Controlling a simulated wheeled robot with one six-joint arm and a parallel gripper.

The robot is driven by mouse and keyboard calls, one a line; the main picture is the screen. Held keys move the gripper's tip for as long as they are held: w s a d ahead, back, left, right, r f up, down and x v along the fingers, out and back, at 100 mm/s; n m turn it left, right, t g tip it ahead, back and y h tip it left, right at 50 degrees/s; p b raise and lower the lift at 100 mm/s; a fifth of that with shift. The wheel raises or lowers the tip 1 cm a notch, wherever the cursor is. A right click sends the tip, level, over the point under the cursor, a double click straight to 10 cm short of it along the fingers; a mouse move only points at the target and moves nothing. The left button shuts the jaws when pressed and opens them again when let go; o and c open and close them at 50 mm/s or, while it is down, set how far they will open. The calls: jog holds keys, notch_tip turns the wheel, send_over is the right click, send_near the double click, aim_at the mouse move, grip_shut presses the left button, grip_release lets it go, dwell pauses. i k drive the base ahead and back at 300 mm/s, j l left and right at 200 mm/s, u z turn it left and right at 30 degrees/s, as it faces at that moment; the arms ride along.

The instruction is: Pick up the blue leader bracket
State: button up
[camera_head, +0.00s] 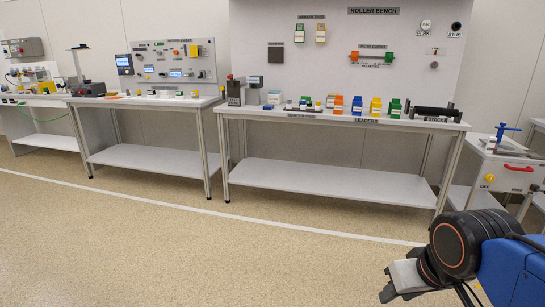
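The blue leader bracket (357,105) stands upright on the roller bench (330,119), above the "LEADERS" label. It is small and blue with a pale label patch. An orange bracket (338,106) is close on its left and a yellow bracket (376,107) on its right. My gripper (385,283) is at the lower right, over the floor and well in front of the bench. Its two dark fingers look spread apart with nothing between them. It is far from the blue bracket.
A green bracket (395,108) and a black roller (433,113) are right of the yellow one. Small items and a grey device (235,91) stand to the left. A cart with a red handle (518,168) is at the right. The floor (210,250) before the bench is clear.

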aim_at(357, 103)
jog(key=i, duration=1.85)
jog(key=j+u, duration=0.05)
jog(key=j, duration=0.05)
